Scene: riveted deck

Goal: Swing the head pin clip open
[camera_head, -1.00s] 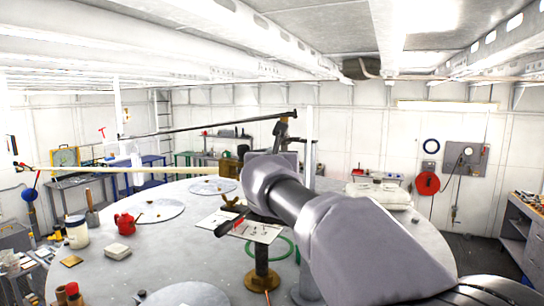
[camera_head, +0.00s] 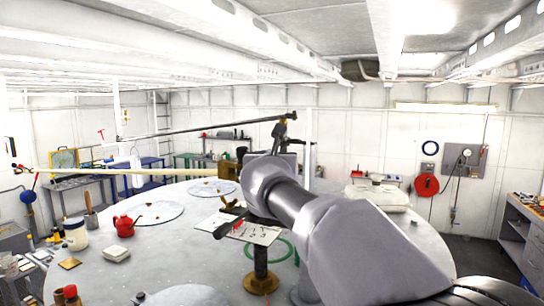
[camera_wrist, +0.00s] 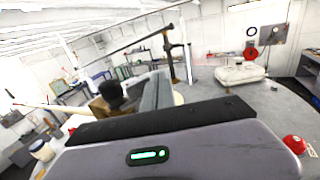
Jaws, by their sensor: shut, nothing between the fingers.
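In the wrist view the bar (camera_wrist: 140,42) ends at a brownish fitting (camera_wrist: 168,44), ahead of my gripper. I cannot make out the head pin clip itself or tell whether it is open. My gripper (camera_wrist: 157,82) points toward this fitting, shut and empty, and appears apart from it. In the head view my arm hides most of the gripper.
A large round grey table holds a red pot (camera_head: 124,226), a pale drum (camera_head: 75,234), a white board (camera_head: 262,234) with small parts and a bronze pedestal (camera_head: 260,270). A pale pole (camera_head: 130,171) crosses at the left. A white bundle (camera_head: 378,196) lies behind my arm.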

